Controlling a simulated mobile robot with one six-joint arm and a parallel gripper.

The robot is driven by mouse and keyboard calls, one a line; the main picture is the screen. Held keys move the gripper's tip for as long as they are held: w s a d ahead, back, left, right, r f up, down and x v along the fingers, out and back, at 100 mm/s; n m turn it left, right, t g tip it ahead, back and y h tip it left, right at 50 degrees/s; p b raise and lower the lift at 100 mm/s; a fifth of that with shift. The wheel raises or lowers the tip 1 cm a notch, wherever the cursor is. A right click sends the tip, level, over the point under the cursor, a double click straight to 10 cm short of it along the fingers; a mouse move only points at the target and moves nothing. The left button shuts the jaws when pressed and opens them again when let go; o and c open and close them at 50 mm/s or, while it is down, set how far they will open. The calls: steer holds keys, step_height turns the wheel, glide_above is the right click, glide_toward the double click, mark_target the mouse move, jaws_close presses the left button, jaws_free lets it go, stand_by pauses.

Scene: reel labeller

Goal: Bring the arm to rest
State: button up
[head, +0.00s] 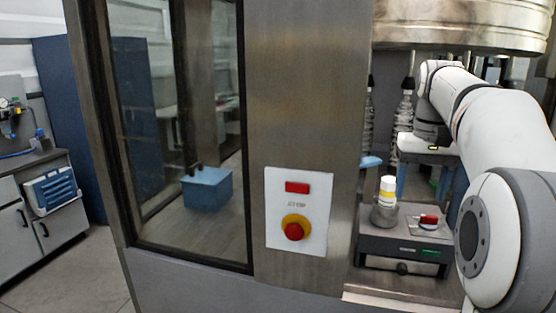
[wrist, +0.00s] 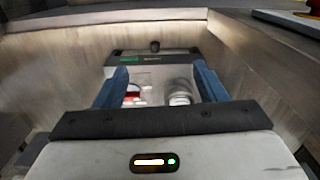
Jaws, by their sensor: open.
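My gripper (head: 422,184) is open, with two blue fingers pointing down inside the machine's bay, under the metal drum. In the wrist view my gripper (wrist: 158,92) has its fingers spread wide, with nothing held between them. Below and beyond the fingers is a grey device (head: 388,247), also seen in the wrist view (wrist: 175,58). My arm (head: 500,130) reaches in from the right and hides part of the bay.
A bottle with a white cap and yellow band (head: 386,202) stands on the device, left of a red button (head: 429,220). Metal walls (wrist: 258,75) enclose the bay. A panel with an emergency stop (head: 295,229) is at left. A blue box (head: 207,188) shows through the glass.

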steer(key=s+a+f+n+t, duration=0.1)
steer(key=s+a+f, duration=0.6)
steer(key=s+f, duration=0.3)
steer(key=s+a+f+n+t, duration=0.1)
steer(key=s+a+f, duration=0.5)
steer(key=s+f, duration=0.4)
steer(key=shift+a+f+n+t, duration=0.3)
steer(key=shift+a+f+t, duration=0.1)
steer(key=shift+f, duration=0.35)
steer(key=shift+c, duration=0.4)
